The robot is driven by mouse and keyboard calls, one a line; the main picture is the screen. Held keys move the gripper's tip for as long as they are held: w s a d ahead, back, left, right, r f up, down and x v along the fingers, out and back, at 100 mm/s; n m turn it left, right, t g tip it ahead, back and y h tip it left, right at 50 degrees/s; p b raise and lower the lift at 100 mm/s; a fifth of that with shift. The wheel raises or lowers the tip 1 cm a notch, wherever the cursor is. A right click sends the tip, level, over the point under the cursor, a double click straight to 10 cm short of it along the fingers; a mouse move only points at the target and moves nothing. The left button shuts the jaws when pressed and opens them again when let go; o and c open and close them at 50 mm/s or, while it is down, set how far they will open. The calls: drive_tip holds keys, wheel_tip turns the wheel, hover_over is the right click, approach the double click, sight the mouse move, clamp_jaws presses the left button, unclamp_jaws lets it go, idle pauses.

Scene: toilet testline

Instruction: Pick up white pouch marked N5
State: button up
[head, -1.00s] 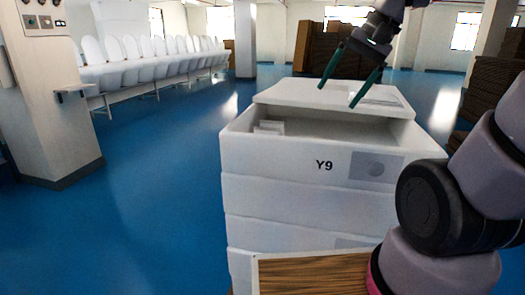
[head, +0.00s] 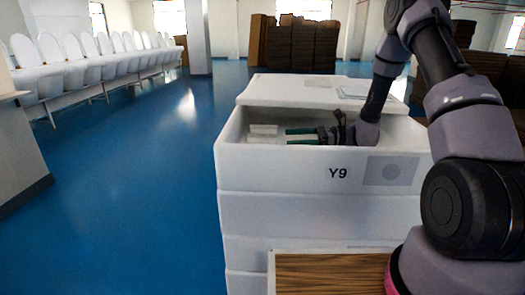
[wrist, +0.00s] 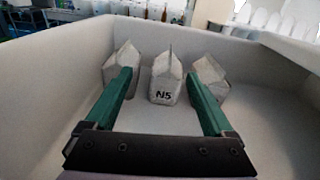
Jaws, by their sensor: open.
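The white pouch marked N5 (wrist: 166,82) stands upright inside the white bin marked Y9, in the middle of a row of three pouches in the wrist view. A similar pouch (wrist: 121,60) stands to its left and another pouch (wrist: 211,78) to its right, each partly behind a finger. My gripper (wrist: 160,80) is open, its two green fingers pointing toward the row with the N5 pouch lined up between them and apart from both. In the head view my gripper (head: 287,136) is inside the bin (head: 270,168), with pale pouch tops (head: 263,130) just left of it.
The bin's walls (wrist: 45,75) rise around my gripper. A partial lid (head: 290,90) covers the bin's back. More white bins (head: 270,215) are stacked below, with a wooden board (head: 330,272) in front. Blue floor (head: 130,190) is clear to the left.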

sight(262, 141)
drive_tip(key=shift+w+f+m+t+y, duration=0.15)
drive_tip(key=shift+w+f+m+t, duration=0.15)
drive_tip(key=shift+f, duration=0.3)
drive_tip(key=shift+w+f+m+t+y, duration=0.2)
drive_tip(key=shift+w+f+m, duration=0.1)
drive_tip(key=shift+f, duration=0.3)
drive_tip(key=a, duration=1)
drive_tip(key=shift+w+a+f, duration=0.1)
drive_tip(key=shift+w+a, duration=0.25)
drive_tip(key=shift+w, duration=0.05)
drive_tip(key=c, duration=1.2)
